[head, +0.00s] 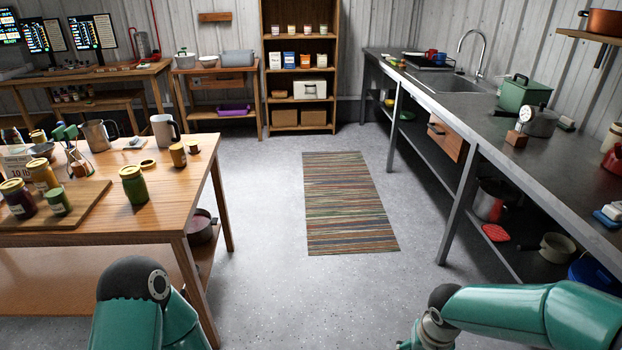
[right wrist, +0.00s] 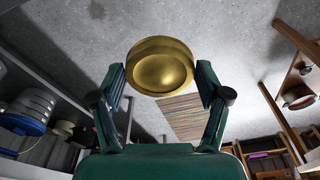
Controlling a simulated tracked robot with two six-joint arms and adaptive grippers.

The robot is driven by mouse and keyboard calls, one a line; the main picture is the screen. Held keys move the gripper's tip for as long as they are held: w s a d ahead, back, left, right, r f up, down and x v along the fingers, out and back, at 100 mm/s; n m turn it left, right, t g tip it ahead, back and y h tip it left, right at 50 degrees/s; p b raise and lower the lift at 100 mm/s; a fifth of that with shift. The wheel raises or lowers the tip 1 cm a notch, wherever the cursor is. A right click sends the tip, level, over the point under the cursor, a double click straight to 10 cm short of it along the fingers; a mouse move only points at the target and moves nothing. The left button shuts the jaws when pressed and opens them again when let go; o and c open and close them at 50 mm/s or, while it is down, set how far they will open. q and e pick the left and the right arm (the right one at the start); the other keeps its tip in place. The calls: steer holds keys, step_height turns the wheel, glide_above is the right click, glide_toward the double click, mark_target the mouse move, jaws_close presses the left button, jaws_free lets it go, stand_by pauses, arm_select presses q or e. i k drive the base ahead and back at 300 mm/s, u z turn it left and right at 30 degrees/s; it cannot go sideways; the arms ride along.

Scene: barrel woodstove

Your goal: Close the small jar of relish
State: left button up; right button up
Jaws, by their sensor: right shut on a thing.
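My right gripper (right wrist: 162,74) is shut on a round gold lid (right wrist: 160,62) in the right wrist view, held between the fingertips above the grey floor. In the head view a small green jar (head: 57,203) stands upright on a wooden board on the left table; its top looks green, with no gold lid visible. A larger green jar (head: 133,186) stands upright to its right, with a gold-coloured top. The labels are too small to read, so I cannot tell for certain which holds relish. My left gripper is out of view; only its arm shows.
The cutting board (head: 92,197) also holds dark and yellow jars. A gold ring or lid (head: 148,164), small jars (head: 178,154) and metal mugs (head: 165,131) crowd the wooden table (head: 165,210). Open floor with a striped rug (head: 348,203) separates it from the right counter (head: 450,110).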

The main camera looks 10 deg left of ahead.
mark_target(56, 196)
steer(key=z, duration=0.55)
steer(key=i, duration=0.2)
steer(key=u, duration=1.8)
